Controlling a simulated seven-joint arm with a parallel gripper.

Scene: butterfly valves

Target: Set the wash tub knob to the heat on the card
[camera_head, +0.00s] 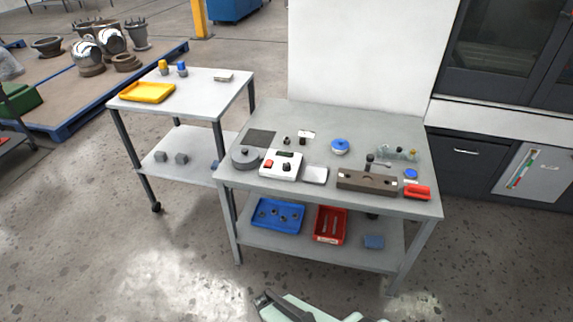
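A white control box (293,158) stands on the grey workbench, with a small dark display, a red button (269,163) and a black knob (286,167). The knob's pointing direction is too small to read. A round dark grey tub-like thing (246,155) sits just left of the box; I cannot tell if it is the wash tub. A small pale card (308,134) lies behind the box, its markings unreadable. My gripper (268,301) shows only in part at the bottom edge, in front of the bench and well away from the knob. Its fingers are not clear.
The workbench (390,208) also holds a grey tray (315,174), a blue round valve (340,146), a brown block (366,182) and a red-handled item (417,192). Blue (296,228) and red (341,238) bins are below. A side cart (208,93) stands left. Floor in front is clear.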

